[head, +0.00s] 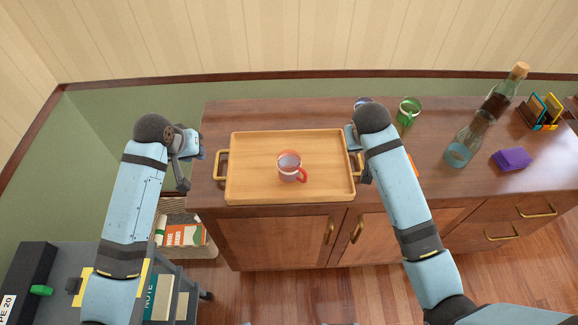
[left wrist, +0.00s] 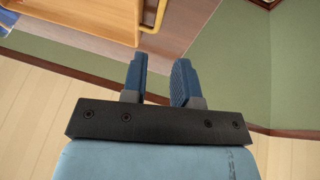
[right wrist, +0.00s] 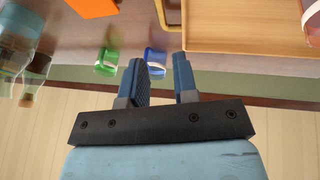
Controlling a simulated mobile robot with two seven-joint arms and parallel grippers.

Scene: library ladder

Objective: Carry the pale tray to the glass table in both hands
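The pale wooden tray (head: 250,188) lies on the brown cabinet top, with a brass handle at each short end. A red-and-grey mug (head: 289,166) stands on it. My left gripper (head: 199,153) is left of the left handle (head: 221,165), open and empty. In the left wrist view its fingers (left wrist: 160,70) are apart, with the handle (left wrist: 155,14) beyond them. My right gripper (head: 353,140) is beside the right handle (head: 359,165), partly hidden by my arm. In the right wrist view its fingers (right wrist: 160,65) are apart and empty, short of the handle (right wrist: 163,14). No glass table shows.
A green mug (head: 408,111), a corked bottle (head: 500,98), a glass bottle (head: 461,150), a purple block (head: 511,159) and a colourful rack (head: 543,110) stand right of the tray. A grey cart (head: 62,268) with books is at lower left. Wooden floor lies in front of the cabinet.

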